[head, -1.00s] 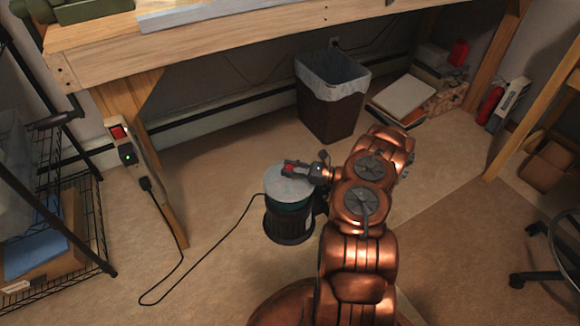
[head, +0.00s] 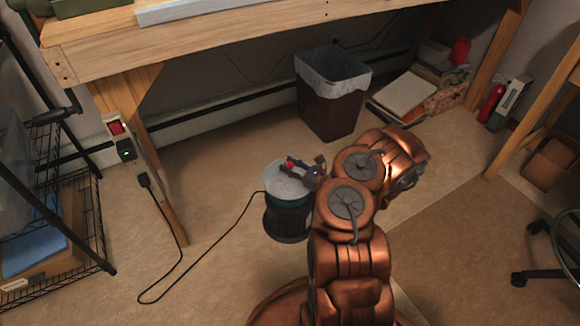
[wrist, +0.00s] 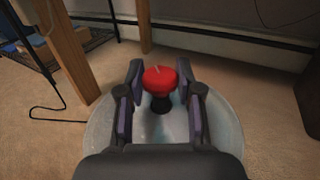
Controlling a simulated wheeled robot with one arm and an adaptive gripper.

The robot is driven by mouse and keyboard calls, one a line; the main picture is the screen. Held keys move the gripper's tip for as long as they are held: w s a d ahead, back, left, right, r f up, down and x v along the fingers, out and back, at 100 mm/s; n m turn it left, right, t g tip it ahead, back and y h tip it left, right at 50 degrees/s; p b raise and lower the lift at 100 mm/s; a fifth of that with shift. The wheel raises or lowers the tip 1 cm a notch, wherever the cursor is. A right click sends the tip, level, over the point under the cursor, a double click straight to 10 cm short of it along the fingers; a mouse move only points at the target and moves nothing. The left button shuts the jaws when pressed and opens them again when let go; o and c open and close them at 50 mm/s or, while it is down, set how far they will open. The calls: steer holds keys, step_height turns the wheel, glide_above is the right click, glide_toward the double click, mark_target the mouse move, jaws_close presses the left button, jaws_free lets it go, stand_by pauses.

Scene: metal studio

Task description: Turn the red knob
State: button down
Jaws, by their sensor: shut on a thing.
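The red knob (head: 290,162) sits on a dark stem on top of a round drum with a pale lid (head: 284,186) and a dark body, standing on the floor. In the wrist view, the red knob (wrist: 160,80) shows in the middle, with a white mark on its top. My gripper (head: 295,164) reaches the knob from the right, low over the lid. Its dark fingers stand on either side of the knob, and it is shut on it. The wrist view does not show the finger contact clearly. My arm hides part of the drum's right side.
A wooden workbench (head: 250,48) spans the back, with a bin (head: 330,105) beneath it. A black cable (head: 205,245) runs across the floor from a power strip (head: 124,148) on the bench leg to the drum. A wire rack stands left; a chair base (head: 540,270) is at right.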

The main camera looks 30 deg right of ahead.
steer(key=shift+f, duration=0.1)
stand_by(0.3)
steer(key=c, duration=0.7)
jaws_free()
steer(key=shift+s, duration=0.1)
steer(key=v, duration=1.2)
